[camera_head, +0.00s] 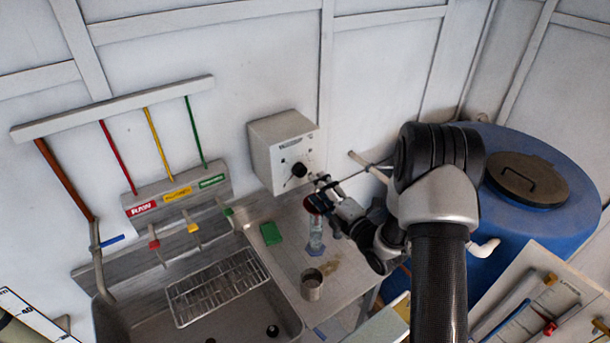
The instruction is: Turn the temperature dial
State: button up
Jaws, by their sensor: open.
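The temperature dial appears to be the round black knob (299,170) on the front of a white control box (264,140) fixed to the wall. Small markings on the box are too small to read. My gripper (316,190) is in front of the box, just right of and below the dial. It is open and looks empty. A gap seems to show between the dial and my fingers, though I cannot judge the depth. My wrist hides part of the counter's right side.
A steel sink with a wire rack (218,287) is at lower left. A clear bottle (316,236), a metal cup (311,284) and a green sponge (271,234) are on the counter below my gripper. A blue tank (560,200) stands at right.

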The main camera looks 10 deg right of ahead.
aim_at(303, 173)
jog(key=x, duration=0.7)
jog(key=shift+w+a, duration=0.15)
jog(key=shift+w, duration=0.2)
jog(key=shift+c, duration=0.3)
jog(key=c, duration=1)
